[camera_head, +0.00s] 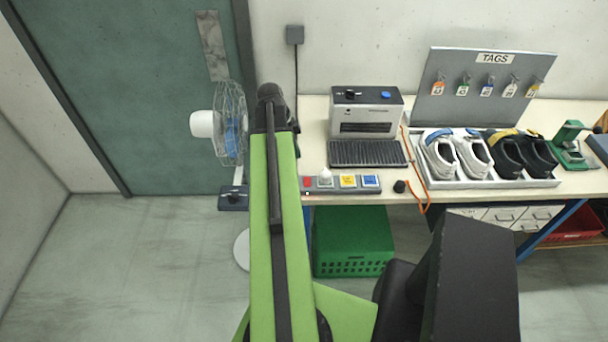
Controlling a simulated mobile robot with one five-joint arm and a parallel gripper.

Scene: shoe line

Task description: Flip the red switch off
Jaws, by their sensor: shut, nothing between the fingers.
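The red switch (308,182) is at the left end of a grey switch strip (336,187) on the front edge of the bench. It sits just right of my green arm. It is too small to tell which way it is set. Beside it on the strip are a white switch (325,180), a yellow switch (348,181) and a blue switch (370,181). My arm reaches up the picture to a dark joint left of the bench. My gripper cannot be made out; the arm hides what lies beyond the joint.
A grey machine (366,105) stands behind the strip. A black knob (399,186) and an orange cable (424,196) lie right of it. A shoe tray (490,183) is further right. A fan (230,125) stands left, a green crate (353,245) below. Floor at left is clear.

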